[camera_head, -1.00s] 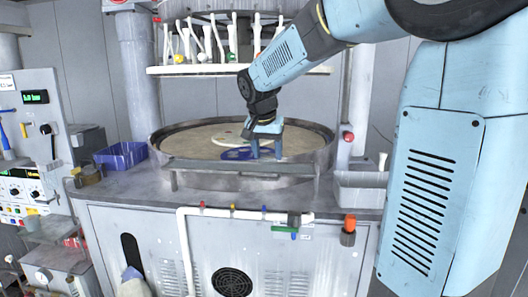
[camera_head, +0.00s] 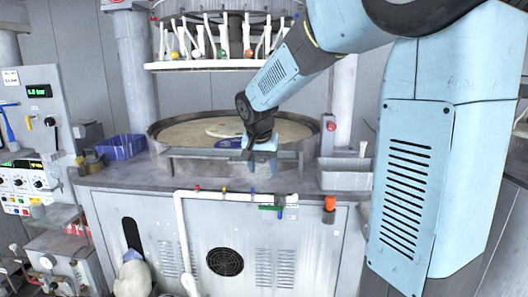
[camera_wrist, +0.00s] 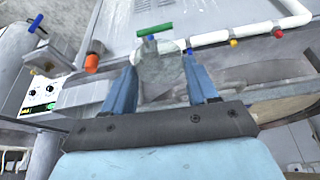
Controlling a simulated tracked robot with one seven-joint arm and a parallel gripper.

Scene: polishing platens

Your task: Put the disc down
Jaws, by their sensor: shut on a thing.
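My gripper (camera_head: 262,160) is at the front right rim of the round basin, by the grey ledge. In the wrist view its two blue fingers (camera_wrist: 160,82) stand apart, with a mottled grey piece (camera_wrist: 160,72) between them, which I take to be the disc. Its full outline cannot be made out. In the head view the held disc cannot be told apart from the gripper and ledge. A blue ring (camera_head: 228,143) and a pale ring (camera_head: 224,130) lie on the beige platen (camera_head: 185,132) behind the gripper, the blue one partly hidden.
The grey ledge (camera_head: 195,154) runs along the basin's front. A blue bin (camera_head: 121,147) stands left and a grey bin (camera_head: 345,174) right on the bench. White pipe and valves (camera_head: 225,194) run below the bench front. A rack of white tools (camera_head: 220,64) hangs above.

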